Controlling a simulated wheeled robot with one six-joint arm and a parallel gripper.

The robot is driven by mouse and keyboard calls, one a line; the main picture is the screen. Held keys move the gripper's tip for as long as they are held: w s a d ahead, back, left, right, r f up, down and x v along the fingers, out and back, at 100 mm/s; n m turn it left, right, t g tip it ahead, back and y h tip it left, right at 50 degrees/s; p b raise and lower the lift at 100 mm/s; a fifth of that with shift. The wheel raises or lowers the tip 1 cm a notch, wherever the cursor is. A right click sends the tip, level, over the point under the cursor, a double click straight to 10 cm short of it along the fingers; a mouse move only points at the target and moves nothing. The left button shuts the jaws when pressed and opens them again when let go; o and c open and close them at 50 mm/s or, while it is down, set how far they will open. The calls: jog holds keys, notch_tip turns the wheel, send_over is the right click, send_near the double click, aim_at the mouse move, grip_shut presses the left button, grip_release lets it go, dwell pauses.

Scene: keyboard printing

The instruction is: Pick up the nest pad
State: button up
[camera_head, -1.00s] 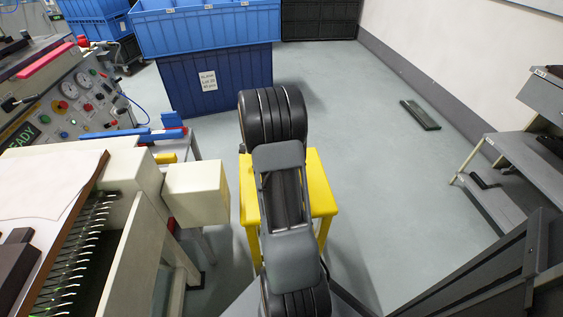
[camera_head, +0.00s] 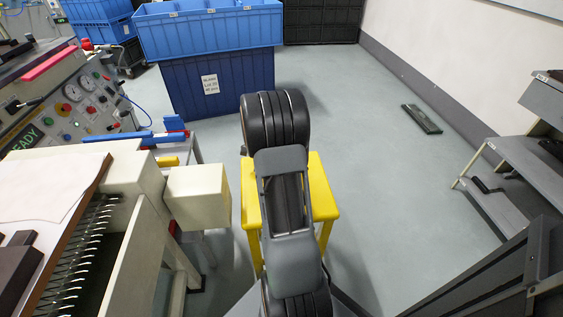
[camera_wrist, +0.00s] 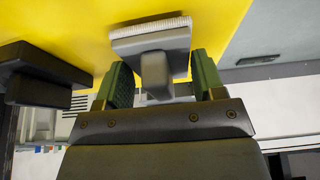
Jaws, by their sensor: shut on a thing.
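The nest pad (camera_wrist: 152,43) is a grey block with a pale, ribbed edge and a grey stem, seen in the wrist view against a yellow surface (camera_wrist: 70,25). My gripper (camera_wrist: 160,78) has two green fingers, one on each side of the stem, and is shut on the pad. In the head view my own arm hides the gripper and the pad. There the yellow stand (camera_head: 323,200) shows around and beneath my arm.
A cream machine (camera_head: 197,197) and a control panel (camera_head: 80,100) stand at left. Blue crates (camera_head: 215,85) are behind. Grey shelving (camera_head: 520,160) is at right. A dark block (camera_wrist: 40,75) lies left in the wrist view.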

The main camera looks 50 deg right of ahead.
notch_tip(320, 180, up, 3)
jog(key=shift+f+p, duration=0.1)
jog(key=shift+p, duration=0.3)
jog(key=s+a+r+p, duration=0.3)
jog(key=s+a+r, duration=0.6)
jog(key=a, duration=0.1)
jog(key=shift+a+r+p, duration=0.25)
jog(key=shift+a+p, duration=0.1)
jog(key=shift+p, duration=0.05)
